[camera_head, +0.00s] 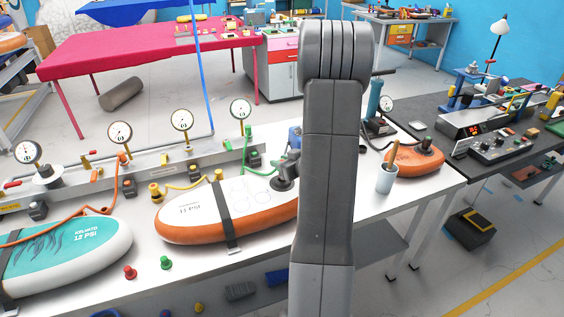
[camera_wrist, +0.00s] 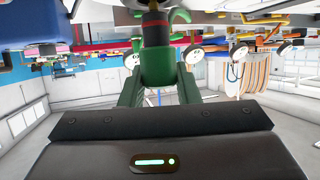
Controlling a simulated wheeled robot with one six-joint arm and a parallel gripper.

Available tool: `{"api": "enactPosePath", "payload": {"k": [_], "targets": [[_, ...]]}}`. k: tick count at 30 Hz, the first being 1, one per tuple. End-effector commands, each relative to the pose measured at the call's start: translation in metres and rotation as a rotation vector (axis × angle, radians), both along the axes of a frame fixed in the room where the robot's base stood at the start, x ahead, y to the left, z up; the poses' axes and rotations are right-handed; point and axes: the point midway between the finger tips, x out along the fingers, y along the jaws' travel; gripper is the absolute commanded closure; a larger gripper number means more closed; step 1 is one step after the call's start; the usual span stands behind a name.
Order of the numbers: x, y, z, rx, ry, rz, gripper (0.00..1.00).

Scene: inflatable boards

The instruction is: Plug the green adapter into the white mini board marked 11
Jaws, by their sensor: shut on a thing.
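The white mini board (camera_head: 245,203) with an orange side is marked 11 PSI and lies strapped on the white bench. In the wrist view my gripper (camera_wrist: 158,78) is shut on the green adapter (camera_wrist: 157,66), with one finger on each side of its body. A dark and red part shows beyond the adapter, with a green hose beside it. In the head view a dark gripper-like shape (camera_head: 287,170) sits over the board's right end, where a green hose (camera_head: 258,172) runs in. My arm hides the board's right tip, and I cannot tell whether the adapter touches a valve.
A teal board (camera_head: 75,250) marked 12 PSI lies at left. A yellow fitting (camera_head: 156,191) is at the white board's left end. Red (camera_head: 130,272) and green (camera_head: 166,263) caps lie in front. A cup (camera_head: 385,180) and an orange board (camera_head: 415,160) stand right of my arm.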

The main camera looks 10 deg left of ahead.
Motion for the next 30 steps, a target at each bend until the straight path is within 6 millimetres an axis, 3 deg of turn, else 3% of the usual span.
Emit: {"api": "enactPosePath", "payload": {"k": [30], "targets": [[0.0, 0.0, -0.026, 0.0, 0.0, 0.0, 0.95]]}}
